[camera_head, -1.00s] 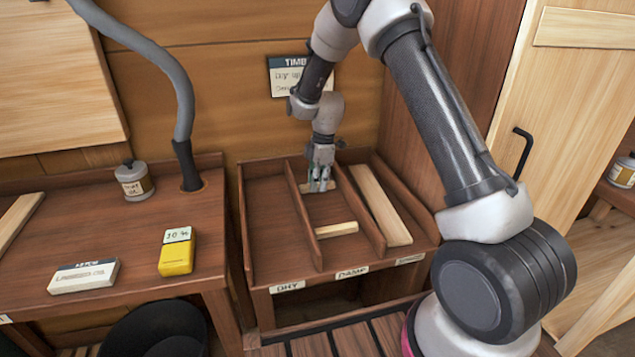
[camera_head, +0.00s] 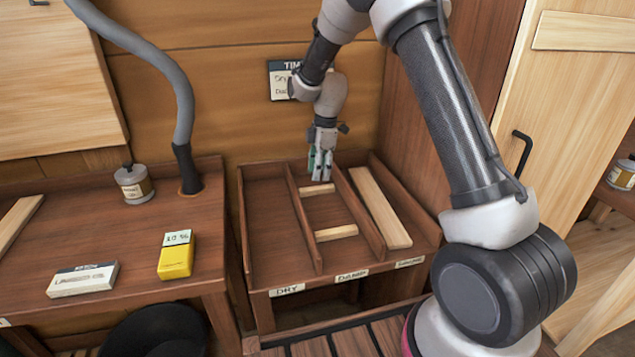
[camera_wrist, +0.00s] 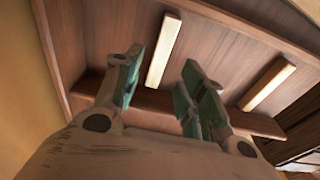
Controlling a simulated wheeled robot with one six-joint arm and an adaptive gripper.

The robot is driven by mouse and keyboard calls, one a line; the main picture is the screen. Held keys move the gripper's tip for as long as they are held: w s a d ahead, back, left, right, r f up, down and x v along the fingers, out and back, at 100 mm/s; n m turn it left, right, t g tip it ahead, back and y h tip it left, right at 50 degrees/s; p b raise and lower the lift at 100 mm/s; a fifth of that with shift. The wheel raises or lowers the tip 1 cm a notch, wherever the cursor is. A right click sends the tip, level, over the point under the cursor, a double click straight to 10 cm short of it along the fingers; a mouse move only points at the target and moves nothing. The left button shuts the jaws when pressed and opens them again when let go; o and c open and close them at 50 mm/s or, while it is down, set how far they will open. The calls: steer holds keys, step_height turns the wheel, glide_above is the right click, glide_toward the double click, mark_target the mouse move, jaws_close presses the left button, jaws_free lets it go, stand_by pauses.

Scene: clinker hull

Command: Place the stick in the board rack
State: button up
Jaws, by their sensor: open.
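The board rack (camera_head: 258,272) is a brown wooden tray with three compartments labelled along the front. Two short pale sticks lie crosswise in the middle compartment, labelled DAMP: a far stick (camera_head: 317,189) and a near stick (camera_head: 337,233). My gripper (camera_head: 320,173) is above the far end of that compartment, pointing down. Its fingers are apart and empty, and the far stick lies free just below them. In the wrist view a pale stick (camera_wrist: 163,50) shows beyond the green-padded fingers (camera_wrist: 160,92), with another stick (camera_wrist: 267,83) to its right.
A longer pale board (camera_head: 382,207) lies in the right compartment. The left compartment, labelled DRY, is empty. Low dividers separate the compartments. On the bench at left are a yellow meter (camera_head: 176,256), a white box (camera_head: 83,279), a jar (camera_head: 133,183) and a grey hose (camera_head: 183,110).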

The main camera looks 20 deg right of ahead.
mark_target(321, 187)
steer(key=s+d+r+m+t, duration=0.1)
steer(key=s+d+r+m, duration=0.3)
steer(key=s+r, duration=0.5)
steer(key=s+d+r+m+t, duration=0.1)
steer(key=s+d+r+m, duration=0.4)
steer(key=r, duration=0.8)
steer(key=s+d+m+t, duration=0.1)
steer(key=s+m, duration=0.3)
steer(key=s, duration=0.7)
steer(key=s+d+m+t+h, duration=0.1)
steer(key=s+d+m, duration=0.3)
steer(key=s, duration=0.8)
steer(key=shift+r+m, duration=0.4)
steer(key=shift+m, duration=0.1)
steer(key=shift+c, duration=0.6)
